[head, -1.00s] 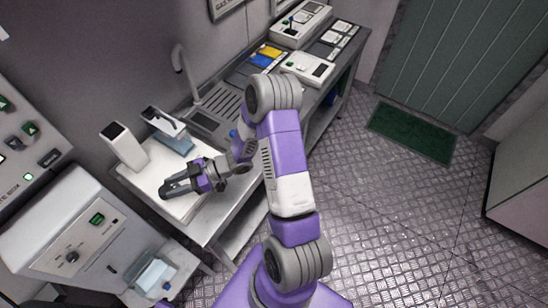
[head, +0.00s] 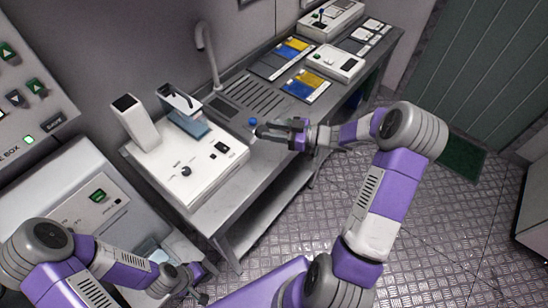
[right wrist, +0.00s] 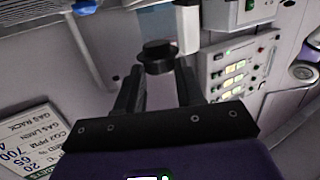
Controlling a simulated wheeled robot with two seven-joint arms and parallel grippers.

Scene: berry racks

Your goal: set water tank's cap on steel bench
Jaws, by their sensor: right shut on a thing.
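My right gripper (head: 270,131) is over the front part of the steel bench (head: 232,212). It is shut on a small dark round cap (right wrist: 157,55), seen between the fingertips in the right wrist view. I cannot tell whether the cap touches the bench. A small blue knob-like thing (head: 253,122) shows beside the fingertips. A pale bluish tank (head: 150,249) stands low at the left, partly hidden by my left arm. My left gripper (head: 199,287) is low near the tank; its finger gap is unclear.
A white device (head: 185,170) with a raised part and a clear bluish box stands on the bench's near end. A grate (head: 255,95), blue and yellow cards (head: 306,86) and a white box (head: 335,62) lie farther along. Wall panels are on the left.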

